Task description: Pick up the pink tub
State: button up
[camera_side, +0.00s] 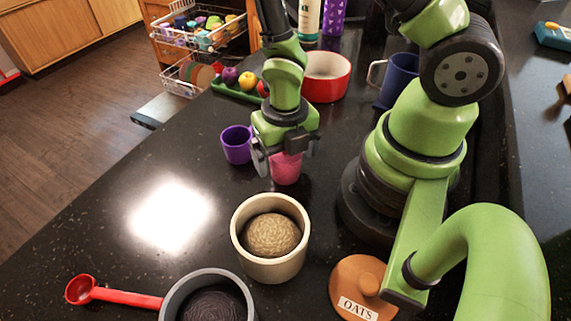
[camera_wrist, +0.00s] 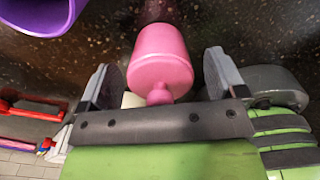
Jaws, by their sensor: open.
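The pink tub (camera_side: 286,169) stands on the dark countertop below my gripper (camera_side: 287,154), which hides its upper part in the side view. In the wrist view the tub (camera_wrist: 160,55) shows a rounded pink body with a small knob toward the gripper. My gripper (camera_wrist: 160,72) is open, with one finger to the left and one to the right of the tub in the picture. Gaps show between the tub and both fingers in the wrist view. How far down the fingers reach along the tub is hard to tell.
A purple cup (camera_side: 237,144) stands close left of the tub. A cream canister (camera_side: 270,240) with a brown round thing inside stands in front. A red bowl (camera_side: 326,77) and a blue mug (camera_side: 399,80) stand behind. The counter at left (camera_side: 110,225) is clear.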

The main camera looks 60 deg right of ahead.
jog(key=c, duration=1)
jog(key=shift+r, duration=5)
